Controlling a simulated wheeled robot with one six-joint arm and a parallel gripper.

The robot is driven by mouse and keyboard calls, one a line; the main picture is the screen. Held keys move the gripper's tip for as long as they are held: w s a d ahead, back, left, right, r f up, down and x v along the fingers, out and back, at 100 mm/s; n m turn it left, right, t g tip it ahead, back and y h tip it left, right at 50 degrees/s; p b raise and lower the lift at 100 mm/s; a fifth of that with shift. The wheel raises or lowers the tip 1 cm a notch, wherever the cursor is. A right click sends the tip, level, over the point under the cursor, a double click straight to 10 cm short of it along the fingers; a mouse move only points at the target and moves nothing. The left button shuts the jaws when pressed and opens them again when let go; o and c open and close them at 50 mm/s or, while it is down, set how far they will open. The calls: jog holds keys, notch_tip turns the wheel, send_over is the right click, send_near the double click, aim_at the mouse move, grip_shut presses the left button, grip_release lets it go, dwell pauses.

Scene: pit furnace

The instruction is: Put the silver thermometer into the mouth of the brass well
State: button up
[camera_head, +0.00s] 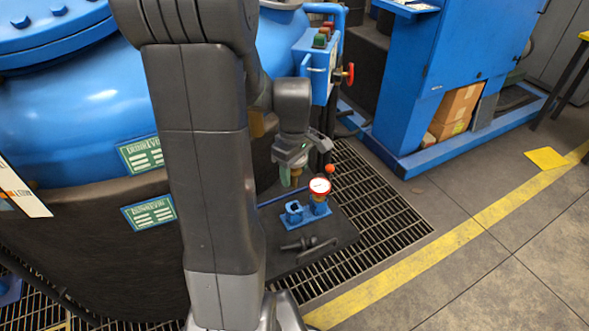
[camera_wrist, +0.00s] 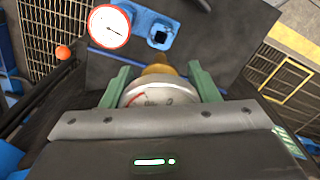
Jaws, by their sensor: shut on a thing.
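The silver thermometer (camera_wrist: 150,95) is between the green fingers of my gripper (camera_wrist: 163,88), its round dial partly hidden by the gripper body. A brass-coloured part (camera_wrist: 158,69) shows just beyond the dial, seemingly its lower fitting. In the head view my gripper (camera_head: 291,165) hangs above and left of a blue holder, with the thermometer mostly hidden in it. A small brass-coloured piece (camera_head: 257,125) shows beside my arm in front of the blue vessel; I cannot tell whether it is the well. No well mouth is clearly visible.
A red-rimmed gauge (camera_head: 319,187) stands in the blue holder (camera_head: 294,214), beside an empty square socket. Dark tools (camera_head: 307,245) lie on the black plate (camera_head: 340,228) over floor grating. A red-orange ball (camera_head: 330,168) and blue control box (camera_head: 318,62) are close by.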

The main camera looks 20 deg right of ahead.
jog(key=shift+r+p, duration=1.3)
jog(key=shift+r, duration=0.4)
jog(key=shift+r, duration=0.1)
